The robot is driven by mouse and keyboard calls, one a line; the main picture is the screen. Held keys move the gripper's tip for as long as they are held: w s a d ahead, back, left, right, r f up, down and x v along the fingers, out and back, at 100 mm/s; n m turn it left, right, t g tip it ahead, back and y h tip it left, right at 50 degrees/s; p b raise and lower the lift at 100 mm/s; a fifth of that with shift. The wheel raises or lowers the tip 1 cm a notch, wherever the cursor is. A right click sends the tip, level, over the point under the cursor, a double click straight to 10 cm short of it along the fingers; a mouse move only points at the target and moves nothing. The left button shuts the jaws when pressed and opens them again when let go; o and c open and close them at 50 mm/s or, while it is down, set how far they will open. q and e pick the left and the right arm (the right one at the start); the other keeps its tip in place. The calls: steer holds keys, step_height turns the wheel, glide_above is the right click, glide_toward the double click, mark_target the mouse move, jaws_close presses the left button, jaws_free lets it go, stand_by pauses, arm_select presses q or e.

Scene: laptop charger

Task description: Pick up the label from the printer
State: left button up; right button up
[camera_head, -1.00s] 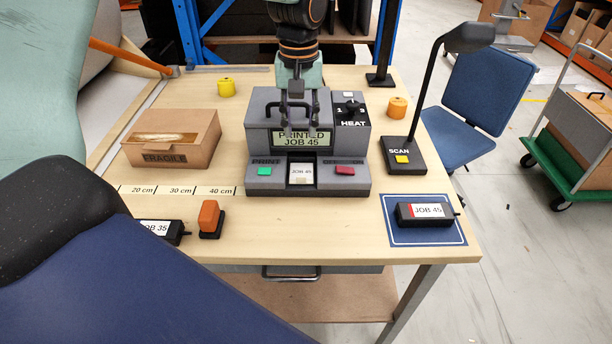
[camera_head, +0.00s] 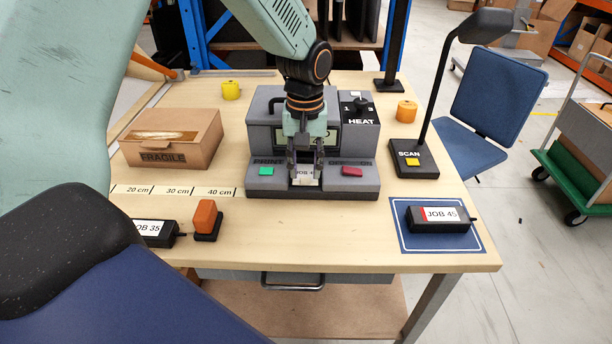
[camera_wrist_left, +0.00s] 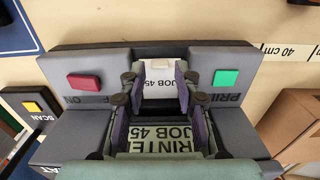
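The white JOB 45 label (camera_head: 304,174) sits in the front slot of the grey printer (camera_head: 340,182), between a green button (camera_head: 266,171) and a red button (camera_head: 352,171). My left gripper (camera_head: 305,178) reaches down over the printer front, its fingers on either side of the label. In the left wrist view the label (camera_wrist_left: 158,90) lies between the two open fingers (camera_wrist_left: 160,72), with small gaps; whether they touch it is unclear. The printer display (camera_wrist_left: 165,138) reads PRINTED JOB 45 and is partly hidden by the gripper. My right gripper is out of view.
A JOB 45 charger (camera_head: 438,218) lies on the blue mat (camera_head: 425,245) at front right. A JOB 35 charger (camera_head: 152,232) and an orange-handled stamp (camera_head: 206,217) are at front left. A cardboard box (camera_head: 172,138) and a scanner (camera_head: 413,160) flank the printer.

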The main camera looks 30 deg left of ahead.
arm_select(q)
steer(key=shift+s+a+f, duration=0.15)
steer(key=shift+f, duration=0.8)
steer(key=shift+d+f, duration=0.1)
steer(key=shift+d, duration=0.15)
steer(key=shift+a, duration=0.2)
steer(key=c, duration=0.5)
steer(key=shift+d, duration=0.2)
step_height(320, 180, up, 7)
steer(key=s+d, duration=0.3)
steer(key=s, duration=0.2)
steer(key=s+d, duration=0.3)
steer(key=s, duration=0.3)
steer(key=s+d, duration=0.4)
steer(key=s, duration=0.1)
steer(key=shift+s+d, duration=0.1)
steer(key=shift+s, duration=0.2)
